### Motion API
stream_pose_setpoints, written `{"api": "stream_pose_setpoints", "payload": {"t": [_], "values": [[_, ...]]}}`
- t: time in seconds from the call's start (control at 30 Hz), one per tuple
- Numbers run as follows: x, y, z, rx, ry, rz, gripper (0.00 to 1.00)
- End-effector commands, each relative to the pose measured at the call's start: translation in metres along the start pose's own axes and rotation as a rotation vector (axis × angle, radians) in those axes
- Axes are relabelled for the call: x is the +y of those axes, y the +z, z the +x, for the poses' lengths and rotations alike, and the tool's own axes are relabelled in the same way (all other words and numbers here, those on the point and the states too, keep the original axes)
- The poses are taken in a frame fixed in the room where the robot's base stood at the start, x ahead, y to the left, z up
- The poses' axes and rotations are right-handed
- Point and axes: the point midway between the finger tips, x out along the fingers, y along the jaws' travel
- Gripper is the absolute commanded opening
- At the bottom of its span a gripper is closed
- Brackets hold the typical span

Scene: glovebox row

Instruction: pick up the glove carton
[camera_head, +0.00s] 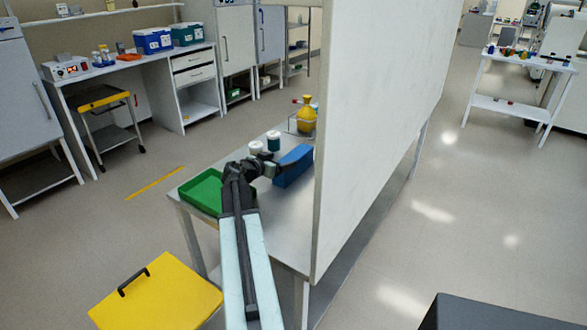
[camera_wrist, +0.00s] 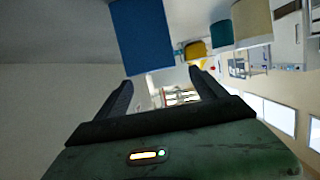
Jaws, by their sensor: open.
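A blue box, which I take to be the glove carton (camera_head: 293,166), lies on the steel table (camera_head: 225,226), close to the white upright panel. My gripper (camera_head: 276,168) is at the near left side of the carton. In the wrist view my gripper (camera_wrist: 160,83) has its two fingers spread with nothing between them. The carton (camera_wrist: 142,36) shows there beyond the fingertips, at the top. The head view does not show clearly whether the gripper touches the carton.
A green tray (camera_head: 203,191) lies on the table left of my arm. The tall white panel (camera_head: 375,110) closes off the right side. A yellow cart (camera_head: 157,297) stands front left.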

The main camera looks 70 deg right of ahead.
Motion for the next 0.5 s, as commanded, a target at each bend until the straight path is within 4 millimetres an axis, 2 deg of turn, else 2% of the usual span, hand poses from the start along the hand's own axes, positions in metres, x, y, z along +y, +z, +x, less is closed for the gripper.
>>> {"api": "stream_pose_setpoints", "payload": {"t": [0.07, 0.27, 0.5], "values": [[0.001, 0.001, 0.013, 0.0, 0.004, 0.001, 0.8], [0.004, 0.0, 0.024, -0.001, 0.008, 0.002, 0.8], [0.005, 0.0, 0.065, -0.001, 0.008, 0.001, 0.8]]}}
